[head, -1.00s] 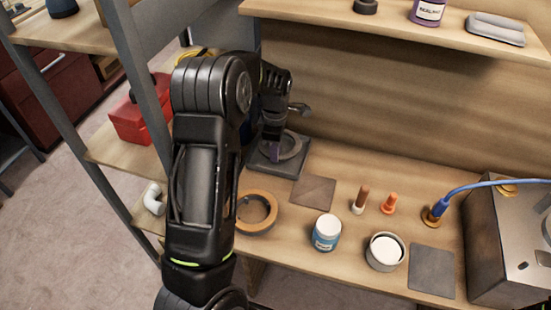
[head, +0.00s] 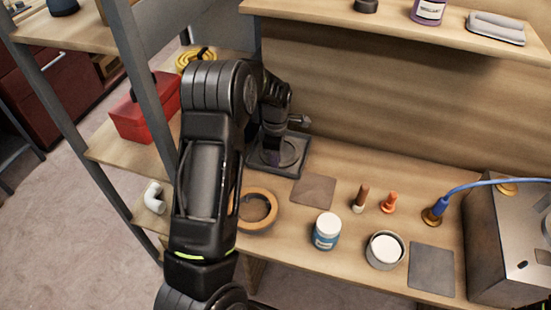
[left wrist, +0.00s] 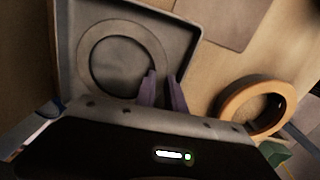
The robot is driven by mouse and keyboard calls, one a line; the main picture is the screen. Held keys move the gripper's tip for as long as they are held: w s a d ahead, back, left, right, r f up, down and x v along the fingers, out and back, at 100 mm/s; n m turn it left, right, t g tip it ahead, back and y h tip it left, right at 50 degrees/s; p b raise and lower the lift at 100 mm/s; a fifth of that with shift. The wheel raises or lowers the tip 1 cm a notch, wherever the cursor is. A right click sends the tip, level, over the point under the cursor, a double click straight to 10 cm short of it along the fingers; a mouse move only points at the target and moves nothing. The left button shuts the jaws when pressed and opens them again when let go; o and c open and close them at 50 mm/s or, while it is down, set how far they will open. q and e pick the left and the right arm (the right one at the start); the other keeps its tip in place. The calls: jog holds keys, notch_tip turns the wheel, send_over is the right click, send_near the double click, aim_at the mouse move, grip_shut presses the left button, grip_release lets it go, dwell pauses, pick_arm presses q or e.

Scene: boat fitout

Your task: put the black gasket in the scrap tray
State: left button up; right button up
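The gasket (left wrist: 88,55) is a flat dark grey ring. It is inside the square dark grey scrap tray (left wrist: 190,35), low over or on its floor; I cannot tell whether it touches. In the head view the gasket (head: 293,152) shows partly behind my left gripper (head: 270,160), inside the tray (head: 294,174). In the left wrist view the purple fingertips of my left gripper (left wrist: 162,78) are close together on either side of the ring's band, at its near right edge. My right gripper is not in view.
An orange-brown ring (head: 272,221) lies near the tray, with a flat grey square (head: 313,190) beside it. A blue-labelled jar (head: 326,231), an open tin (head: 385,250) and a metal box (head: 510,240) stand farther right. A shelf (head: 400,28) runs above the bench.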

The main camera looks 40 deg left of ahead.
pick_arm(q)
jog(key=shift+o, duration=0.9)
jog(key=shift+r, duration=0.15)
notch_tip(320, 180, up, 12)
dwell(0.6)
